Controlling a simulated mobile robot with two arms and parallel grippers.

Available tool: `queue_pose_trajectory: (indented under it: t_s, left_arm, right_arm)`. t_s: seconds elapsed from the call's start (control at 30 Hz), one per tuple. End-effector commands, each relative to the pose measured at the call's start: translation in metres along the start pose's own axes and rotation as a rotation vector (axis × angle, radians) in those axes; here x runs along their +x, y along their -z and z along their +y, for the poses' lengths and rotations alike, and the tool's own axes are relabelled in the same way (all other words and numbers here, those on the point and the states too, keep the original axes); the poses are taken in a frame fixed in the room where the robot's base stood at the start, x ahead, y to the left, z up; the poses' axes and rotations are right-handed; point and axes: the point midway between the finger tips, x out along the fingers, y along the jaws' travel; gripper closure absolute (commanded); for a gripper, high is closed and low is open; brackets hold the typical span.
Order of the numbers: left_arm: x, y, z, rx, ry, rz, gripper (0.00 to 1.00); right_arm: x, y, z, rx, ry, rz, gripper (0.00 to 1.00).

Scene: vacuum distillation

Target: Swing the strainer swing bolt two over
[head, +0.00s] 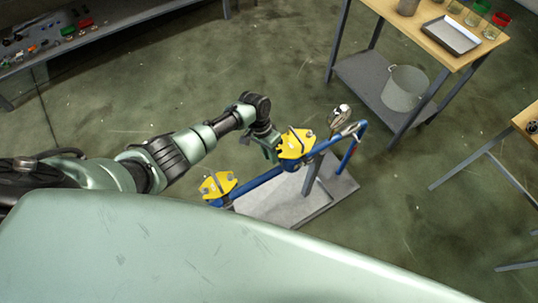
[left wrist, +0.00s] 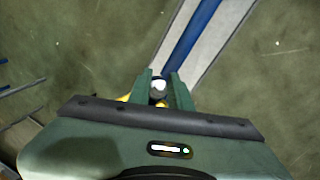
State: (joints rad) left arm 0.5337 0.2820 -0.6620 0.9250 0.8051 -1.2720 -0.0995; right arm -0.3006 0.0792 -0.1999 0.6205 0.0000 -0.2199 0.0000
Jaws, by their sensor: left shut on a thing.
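A strainer with a yellow cover (head: 297,143) sits on a blue pipe frame in the head view. A second yellow-covered strainer (head: 218,185) stands lower left on the same frame. My left gripper (head: 278,150) is at the left side of the upper strainer. In the left wrist view, its two fingers (left wrist: 161,90) are shut on a small bolt with a bright rounded end (left wrist: 158,84). I cannot tell which numbered swing bolt it is. A sliver of yellow cover (left wrist: 124,98) shows beside the fingers; the rest is hidden by the gripper body. My right gripper is out of view.
The blue pipe (head: 262,180) runs above a grey tray base (head: 310,206). A gauge (head: 340,111) stands at its far end. A wooden-topped bench (head: 470,45) with a bucket (head: 404,88) is at upper right. A dark shelf (head: 110,22) is at upper left. Open floor lies between.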

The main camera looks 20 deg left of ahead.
Motion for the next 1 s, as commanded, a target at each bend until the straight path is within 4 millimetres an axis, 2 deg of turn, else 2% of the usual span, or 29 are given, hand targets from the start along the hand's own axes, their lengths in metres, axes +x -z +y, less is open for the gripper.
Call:
queue_pose_trajectory:
  t_s: [0.07,0.1,0.13,0.43,0.53,0.83,1.0]
  left_arm:
    - [0.000,0.001,0.000,0.001,0.000,0.003,1.00]
    - [0.000,0.001,0.000,0.001,0.000,0.003,0.75]
    - [0.000,0.001,0.000,0.001,0.000,0.003,0.70]
    - [-0.001,0.000,0.000,0.001,-0.001,0.003,0.70]
    - [-0.007,0.001,0.000,0.001,-0.001,0.004,0.70]
    - [-0.054,0.001,-0.001,0.004,0.002,0.005,0.70]
    - [-0.073,0.001,-0.001,0.002,0.000,0.003,0.70]
  right_arm:
    - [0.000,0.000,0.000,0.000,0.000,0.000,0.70]
    - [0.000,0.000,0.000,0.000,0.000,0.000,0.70]
    - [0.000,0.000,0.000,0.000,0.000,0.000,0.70]
    - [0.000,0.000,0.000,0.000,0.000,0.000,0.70]
    - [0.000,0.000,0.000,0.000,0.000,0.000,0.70]
    - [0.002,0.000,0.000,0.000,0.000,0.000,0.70]
    - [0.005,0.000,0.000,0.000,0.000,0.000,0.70]
